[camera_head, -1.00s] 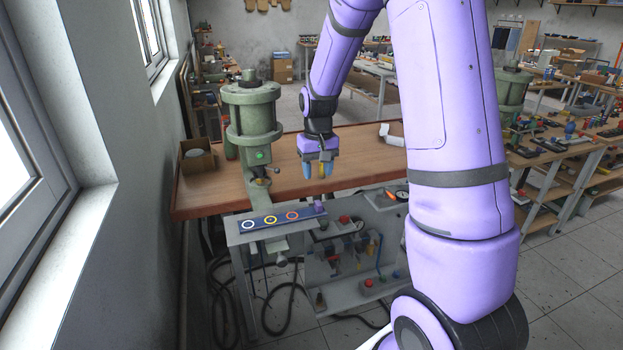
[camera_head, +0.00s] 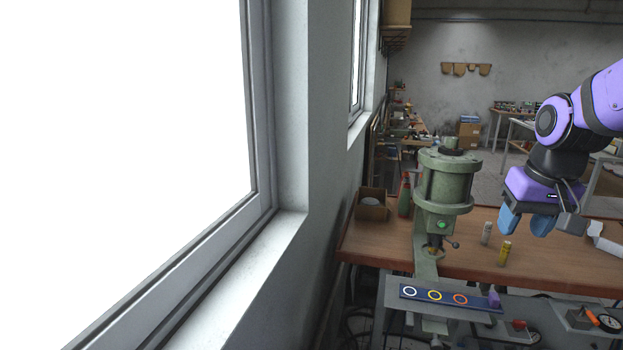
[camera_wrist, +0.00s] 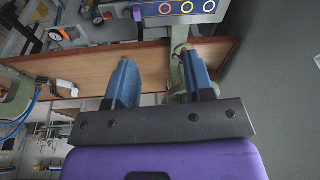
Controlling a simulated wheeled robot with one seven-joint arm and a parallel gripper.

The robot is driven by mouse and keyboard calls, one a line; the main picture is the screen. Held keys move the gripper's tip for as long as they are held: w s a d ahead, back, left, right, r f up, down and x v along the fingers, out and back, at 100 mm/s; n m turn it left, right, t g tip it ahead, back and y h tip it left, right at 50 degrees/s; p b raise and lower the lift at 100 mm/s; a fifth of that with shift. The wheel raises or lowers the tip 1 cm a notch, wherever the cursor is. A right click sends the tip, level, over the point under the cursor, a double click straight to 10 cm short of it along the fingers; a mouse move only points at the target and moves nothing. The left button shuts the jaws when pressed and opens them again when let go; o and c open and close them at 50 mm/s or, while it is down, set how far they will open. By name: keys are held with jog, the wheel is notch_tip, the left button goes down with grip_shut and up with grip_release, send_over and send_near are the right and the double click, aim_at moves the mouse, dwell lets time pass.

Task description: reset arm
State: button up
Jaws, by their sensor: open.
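My gripper (camera_head: 527,222) has two blue fingers and hangs above the wooden workbench at the right of the head view. Its fingers are apart with nothing between them. The fingers also show in the wrist view (camera_wrist: 160,80), with bare bench edge and floor beyond them. My purple arm reaches in from the right edge of the head view.
A green pneumatic press (camera_head: 443,185) stands on the bench (camera_head: 380,240), left of my gripper. A pale cylinder (camera_head: 487,233) and a yellow one (camera_head: 504,253) stand near it. A dark strip (camera_head: 448,296) with coloured rings lies in front.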

jog(key=s+a+r+t, duration=0.1)
jog(key=s+a+r, duration=0.1)
jog(key=s, duration=0.5)
jog(key=s+a+r+n+t, duration=0.1)
jog(key=s+a+r, duration=0.2)
jog(key=s, duration=0.5)
jog(key=shift+s+n+t, duration=0.25)
jog(key=shift+n+t, duration=0.05)
jog(key=shift+t, duration=0.1)
